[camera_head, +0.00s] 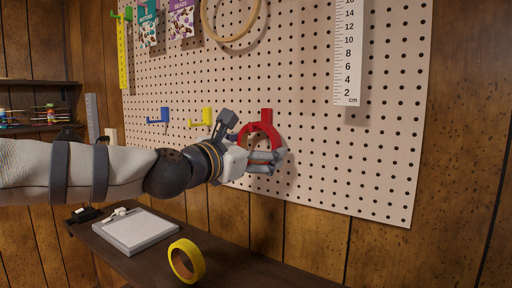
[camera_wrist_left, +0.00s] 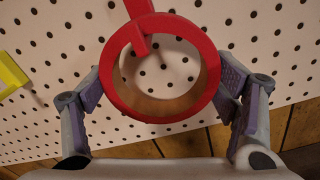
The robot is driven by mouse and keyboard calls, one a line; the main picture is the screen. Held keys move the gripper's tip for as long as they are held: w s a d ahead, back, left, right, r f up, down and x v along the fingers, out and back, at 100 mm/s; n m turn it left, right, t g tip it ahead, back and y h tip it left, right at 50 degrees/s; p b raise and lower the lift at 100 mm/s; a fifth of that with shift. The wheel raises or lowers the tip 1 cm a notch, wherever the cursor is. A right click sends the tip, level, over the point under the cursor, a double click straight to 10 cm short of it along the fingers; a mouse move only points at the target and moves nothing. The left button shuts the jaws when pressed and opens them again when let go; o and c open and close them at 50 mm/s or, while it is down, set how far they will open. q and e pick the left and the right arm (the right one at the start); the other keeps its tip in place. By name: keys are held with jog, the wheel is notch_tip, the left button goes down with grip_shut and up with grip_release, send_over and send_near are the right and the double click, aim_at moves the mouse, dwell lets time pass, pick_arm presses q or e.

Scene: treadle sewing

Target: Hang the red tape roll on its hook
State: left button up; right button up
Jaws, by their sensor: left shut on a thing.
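The red tape roll (camera_head: 260,129) is a thick ring held upright close to the pegboard. My left gripper (camera_head: 257,140) is shut on it, with one finger on either side of the ring, as the left wrist view shows on the roll (camera_wrist_left: 206,85). The red hook (camera_head: 266,112) is on the pegboard at the top of the roll. In the left wrist view the hook (camera_wrist_left: 139,12) overlaps the roll's upper rim, and its tip shows in front of the rim. I cannot tell whether the roll's weight rests on it. My right gripper is not in view.
A blue hook (camera_head: 158,117) and a yellow hook (camera_head: 203,118) are empty on the pegboard (camera_head: 320,140) to the left. A yellow tape roll (camera_head: 198,258) stands on the dark table below, beside a pale flat slab (camera_head: 135,231). A wooden hoop (camera_head: 246,34) and white ruler (camera_head: 347,55) hang above.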

pick_arm(q)
jog(key=o, duration=1.2)
jog(key=shift+c, duration=0.2)
jog(key=v, duration=1.2)
